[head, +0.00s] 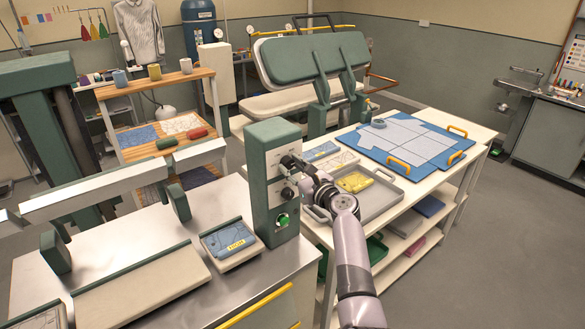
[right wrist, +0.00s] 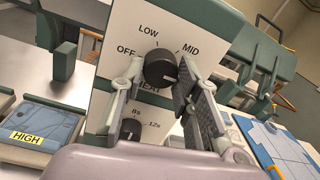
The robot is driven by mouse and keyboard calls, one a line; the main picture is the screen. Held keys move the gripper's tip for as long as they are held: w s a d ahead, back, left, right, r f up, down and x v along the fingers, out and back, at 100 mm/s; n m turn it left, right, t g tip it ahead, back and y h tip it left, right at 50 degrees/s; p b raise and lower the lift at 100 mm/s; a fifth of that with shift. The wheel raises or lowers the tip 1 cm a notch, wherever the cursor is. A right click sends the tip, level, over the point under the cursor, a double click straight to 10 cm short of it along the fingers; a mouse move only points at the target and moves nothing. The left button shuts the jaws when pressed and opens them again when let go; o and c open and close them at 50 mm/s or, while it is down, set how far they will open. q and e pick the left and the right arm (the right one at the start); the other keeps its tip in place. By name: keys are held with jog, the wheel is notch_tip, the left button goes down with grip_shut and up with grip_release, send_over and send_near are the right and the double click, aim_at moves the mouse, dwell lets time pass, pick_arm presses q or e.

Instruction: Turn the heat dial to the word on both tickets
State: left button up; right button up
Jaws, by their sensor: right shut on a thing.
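The heat dial (right wrist: 160,68) is a black round knob on a white panel (right wrist: 125,35) marked OFF, LOW and MID. A pale mark on the knob is toward its lower right; any word there is hidden by my finger. My right gripper (right wrist: 154,84) is shut on the dial, one finger on each side; in the head view the gripper (head: 291,163) reaches the green control box (head: 262,185). A yellow ticket (right wrist: 27,138) reading HIGH lies on folded blue cloth (right wrist: 50,120). No second ticket can be read. My left gripper is not in view.
A second knob (right wrist: 132,129), marked 8s and 12s, sits below the dial, with a green button (head: 283,220) under it. A grey tray (head: 376,203) with yellow cloth (head: 355,181) stands close to my right arm. A blue board (head: 470,150) lies beyond.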

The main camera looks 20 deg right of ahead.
jog(key=shift+f, duration=0.15)
jog(key=o, duration=1.2)
jog(key=shift+c, duration=0.2)
jog(key=v, duration=1.2)
